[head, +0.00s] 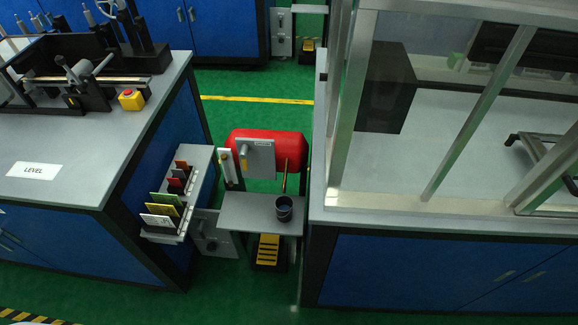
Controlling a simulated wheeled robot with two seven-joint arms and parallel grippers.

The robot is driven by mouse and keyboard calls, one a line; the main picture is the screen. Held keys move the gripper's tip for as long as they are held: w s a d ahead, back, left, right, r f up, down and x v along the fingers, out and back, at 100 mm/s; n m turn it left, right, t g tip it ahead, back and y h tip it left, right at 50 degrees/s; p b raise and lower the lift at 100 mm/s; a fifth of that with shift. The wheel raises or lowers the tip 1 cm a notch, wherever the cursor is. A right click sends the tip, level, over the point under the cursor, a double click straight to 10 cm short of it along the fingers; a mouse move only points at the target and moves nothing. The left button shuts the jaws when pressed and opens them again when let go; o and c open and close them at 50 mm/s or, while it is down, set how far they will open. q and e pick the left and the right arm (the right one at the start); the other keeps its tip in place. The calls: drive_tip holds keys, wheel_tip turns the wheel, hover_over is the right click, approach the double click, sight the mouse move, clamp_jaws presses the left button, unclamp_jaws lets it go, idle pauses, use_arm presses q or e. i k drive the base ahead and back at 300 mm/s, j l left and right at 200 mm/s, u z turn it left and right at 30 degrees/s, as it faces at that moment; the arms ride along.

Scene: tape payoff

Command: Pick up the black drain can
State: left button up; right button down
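The black drain can (284,208) stands upright on a small grey shelf (245,212) between the two benches. It is a small dark cylinder with an open top, near the right front part of the shelf. Neither of my grippers shows in the head view.
A red tank (288,150) with a grey panel and a brass pipe is behind the shelf. A yellow-black pedal (268,250) sits below. A rack of coloured cards (163,222) hangs at left. A framed bench (440,225) bounds the right; green floor is clear in front.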

sight(284, 205)
drive_tip(key=i+j+u, duration=0.15)
drive_tip(key=j, duration=0.25)
drive_tip(key=j+u, duration=0.15)
drive_tip(key=j, duration=0.3)
drive_tip(key=i+j+u, duration=0.15)
drive_tip(key=j, duration=0.25)
